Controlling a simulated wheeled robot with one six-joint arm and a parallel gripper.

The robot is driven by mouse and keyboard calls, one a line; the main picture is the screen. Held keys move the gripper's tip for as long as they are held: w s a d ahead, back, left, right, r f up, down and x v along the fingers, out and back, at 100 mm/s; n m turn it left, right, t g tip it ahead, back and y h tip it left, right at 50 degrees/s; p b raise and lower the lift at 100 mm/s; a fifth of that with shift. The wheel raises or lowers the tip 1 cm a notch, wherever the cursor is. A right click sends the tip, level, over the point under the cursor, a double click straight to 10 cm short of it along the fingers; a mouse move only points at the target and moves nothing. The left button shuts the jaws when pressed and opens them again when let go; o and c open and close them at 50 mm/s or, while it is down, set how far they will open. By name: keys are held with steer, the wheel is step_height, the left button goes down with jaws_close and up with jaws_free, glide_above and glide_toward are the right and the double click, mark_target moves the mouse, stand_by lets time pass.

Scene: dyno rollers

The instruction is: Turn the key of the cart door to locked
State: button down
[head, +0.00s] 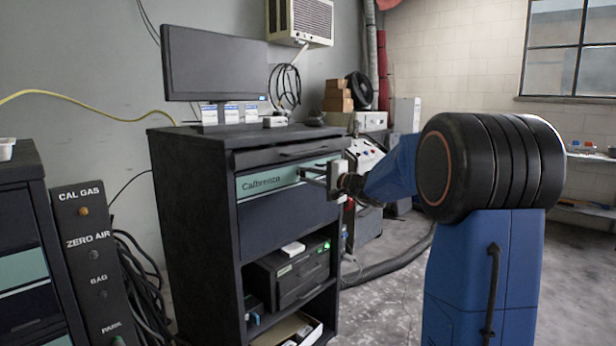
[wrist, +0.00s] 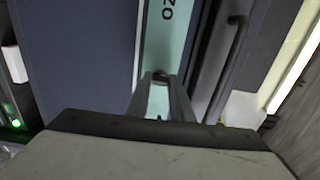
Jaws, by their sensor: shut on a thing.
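The cart (head: 190,220) is a dark cabinet with a teal strip (head: 262,182) reading "Calbrenco" above a dark blue door panel (head: 280,216). The door looks closed. My gripper (head: 305,176) reaches in from the right to the right end of the teal strip. In the wrist view, my gripper (wrist: 161,80) is shut on a small dark key (wrist: 160,74) in front of the teal strip (wrist: 163,45). The fingers hide most of the key, so I cannot tell which way it is turned.
A drawer handle (head: 297,153) runs just above the strip; it shows beside my fingers in the wrist view (wrist: 227,65). A monitor (head: 214,65) stands on the cart. A box with a green light (head: 298,270) sits on the shelf below. Bare floor (head: 390,280) lies right of the cart.

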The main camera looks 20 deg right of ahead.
stand_by(0.3)
steer(key=c, duration=1.6)
jaws_free()
steer(key=shift+o, duration=0.2)
steer(key=v, duration=1.7)
steer(key=shift+s, duration=0.25)
